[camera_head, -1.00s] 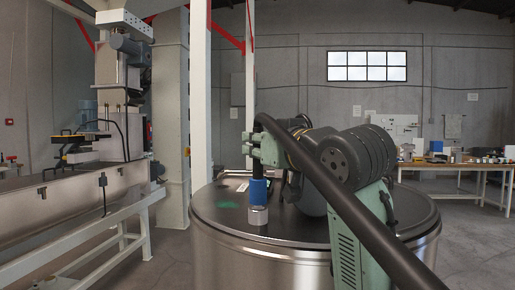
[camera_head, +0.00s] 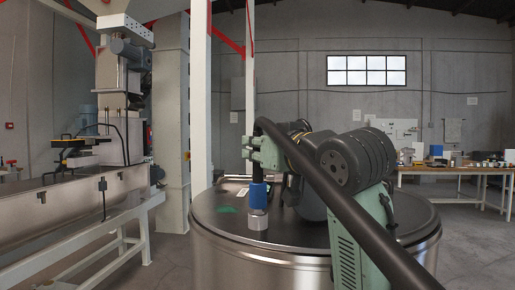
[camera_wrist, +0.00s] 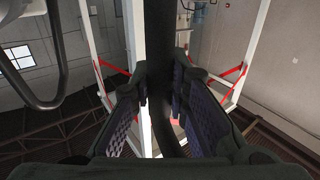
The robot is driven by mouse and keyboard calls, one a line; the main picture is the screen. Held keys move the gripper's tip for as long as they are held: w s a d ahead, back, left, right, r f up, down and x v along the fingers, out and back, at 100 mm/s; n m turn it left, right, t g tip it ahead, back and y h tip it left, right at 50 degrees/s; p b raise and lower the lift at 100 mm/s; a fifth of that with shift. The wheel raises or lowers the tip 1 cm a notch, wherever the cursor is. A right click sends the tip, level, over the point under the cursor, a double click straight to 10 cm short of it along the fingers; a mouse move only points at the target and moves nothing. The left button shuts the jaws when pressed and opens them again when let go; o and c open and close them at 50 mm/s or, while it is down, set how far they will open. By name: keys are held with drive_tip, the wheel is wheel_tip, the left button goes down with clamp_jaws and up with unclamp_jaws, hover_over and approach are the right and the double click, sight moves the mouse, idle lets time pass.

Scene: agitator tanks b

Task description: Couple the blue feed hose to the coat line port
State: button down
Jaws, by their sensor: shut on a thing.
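The feed hose is a thick black hose (camera_head: 340,205) with a blue collar (camera_head: 258,196) at its lower end. It arches over my arm, and its end hangs upright above the tank lid. My gripper (camera_head: 264,153) is shut on the black part of the hose above the collar. In the wrist view the hose (camera_wrist: 159,75) runs between the two padded fingers (camera_wrist: 155,100). A short silver fitting (camera_head: 257,222) is directly below the collar, in line with it. I cannot tell whether it is the port or part of the hose end, nor whether the collar is locked.
The round steel tank (camera_head: 285,270) fills the lower middle, with a green patch (camera_head: 227,210) on its lid. A white post (camera_head: 200,95) stands behind it. A steel trough (camera_head: 70,205) is at left, and a cluttered workbench (camera_head: 455,170) is at right.

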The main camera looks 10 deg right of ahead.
idle(0.3)
drive_tip(key=shift+r, duration=1.5)
